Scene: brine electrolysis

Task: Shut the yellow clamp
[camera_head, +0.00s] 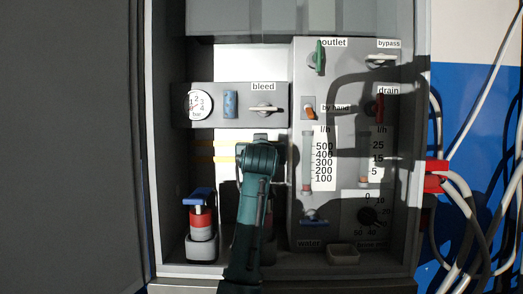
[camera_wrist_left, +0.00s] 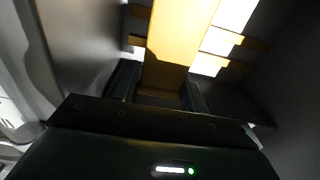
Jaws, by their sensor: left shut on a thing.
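My left gripper (camera_wrist_left: 160,86) is shut on a yellow piece, the yellow clamp (camera_wrist_left: 174,45), which stands between its dark fingers in the left wrist view. In the head view the arm rises from the bottom, and its wrist (camera_head: 258,158) covers the fingers and the clamp. Thin yellow bands (camera_head: 203,159) show just left of the wrist, against a bright backing; I cannot tell whether they belong to the clamp. How far the clamp is closed cannot be seen. My right gripper is not in view.
A blue-capped red and white bottle (camera_head: 202,217) stands left of my arm. A grey panel with a gauge (camera_head: 199,105) and bleed valve (camera_head: 264,107) lies above. Right are flow meters, a green outlet valve (camera_head: 320,58) and a dial (camera_head: 368,215). White hoses hang outside the cabinet.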

